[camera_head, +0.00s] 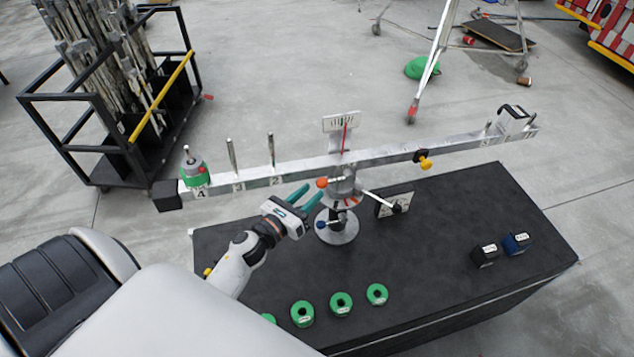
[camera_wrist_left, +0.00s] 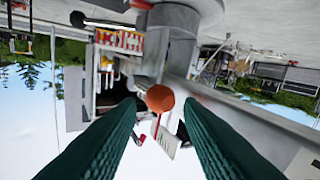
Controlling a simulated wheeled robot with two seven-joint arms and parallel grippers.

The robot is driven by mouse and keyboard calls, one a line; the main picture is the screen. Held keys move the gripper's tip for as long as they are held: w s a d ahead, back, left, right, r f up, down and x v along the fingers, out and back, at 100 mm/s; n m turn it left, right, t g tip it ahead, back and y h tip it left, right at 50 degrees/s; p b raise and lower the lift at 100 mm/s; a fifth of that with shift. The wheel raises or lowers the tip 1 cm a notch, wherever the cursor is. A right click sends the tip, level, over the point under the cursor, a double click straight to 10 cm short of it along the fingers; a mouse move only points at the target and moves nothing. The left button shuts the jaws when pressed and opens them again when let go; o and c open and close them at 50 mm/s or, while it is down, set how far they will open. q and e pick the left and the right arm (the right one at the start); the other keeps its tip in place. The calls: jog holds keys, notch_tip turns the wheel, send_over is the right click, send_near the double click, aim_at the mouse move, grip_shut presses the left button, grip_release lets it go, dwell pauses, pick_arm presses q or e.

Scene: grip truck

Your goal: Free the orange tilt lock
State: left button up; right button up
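The orange tilt lock (camera_head: 322,183) is a small round knob on the left of the metal post under the balance beam (camera_head: 300,166). In the left wrist view the orange knob (camera_wrist_left: 160,98) sits just beyond and between the fingertips, apart from them as far as I can tell. My left gripper (camera_head: 306,196) is open, its green fingers pointing at the post just left of and below the knob. It also shows in the left wrist view (camera_wrist_left: 160,105). My right gripper is not in view.
The beam carries a green weight (camera_head: 194,174) at its left end and a yellow knob (camera_head: 424,161) at right. A white-handled lever (camera_head: 378,201) and a blue knob (camera_head: 321,226) are near the post. Several green rings (camera_head: 341,303) and dark blocks (camera_head: 485,255) lie on the black table (camera_head: 430,260).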

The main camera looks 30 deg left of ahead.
pick_arm(q)
jog(key=w, duration=0.3)
jog(key=shift+w+d, duration=0.1)
jog(key=shift+d, duration=0.1)
grip_shut()
jog(key=f+n+t+b, duration=0.1)
jog(key=t+b, duration=0.1)
jog(key=b, duration=0.6)
jog(key=w+f+n+t+y+b, duration=0.1)
jog(key=f+n+t+b, duration=0.1)
jog(key=b, duration=0.6)
jog(key=d+f+n+t+b, duration=0.1)
jog(key=f+n+t+b, duration=0.1)
jog(key=b, duration=0.7)
jog(key=shift+w+f+y, duration=0.1)
jog(key=shift+w+y, duration=0.05)
jog(key=shift+y, duration=0.25)
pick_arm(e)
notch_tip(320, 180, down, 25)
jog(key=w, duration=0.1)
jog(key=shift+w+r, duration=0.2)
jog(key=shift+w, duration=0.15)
pick_arm(q)
jog(key=shift+n, duration=0.3)
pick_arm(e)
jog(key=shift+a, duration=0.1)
